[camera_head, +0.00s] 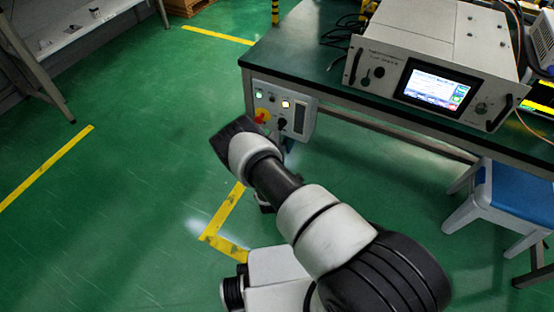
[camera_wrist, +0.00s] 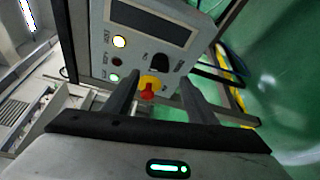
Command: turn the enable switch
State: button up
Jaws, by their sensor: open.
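A grey control panel (camera_head: 305,110) hangs under the left front corner of the workbench. It carries a black rotary knob (camera_wrist: 159,63) and a red handle on a yellow disc (camera_wrist: 149,88); the labels are too small to read, so I cannot tell which is the enable switch. My gripper (camera_wrist: 162,79) is open, with nothing between its fingers. In the wrist view its fingers flank the red handle, with the black knob just beyond the tips. Whether they touch the panel is unclear. In the head view my arm hides most of the gripper.
The panel also has a lit yellowish lamp (camera_wrist: 119,42), a lit green lamp (camera_wrist: 114,77) and a dark display window (camera_wrist: 150,22). A generator with a lit screen (camera_head: 436,86) stands on the workbench (camera_head: 300,55). A blue-topped stool (camera_head: 518,192) is at the right. The floor at left is clear.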

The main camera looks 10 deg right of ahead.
jog(key=f+p+v, duration=0.1)
jog(key=v, duration=0.8)
jog(key=shift+s+r, duration=0.3)
jog(key=shift+r, duration=0.2)
jog(key=shift+a, duration=0.1)
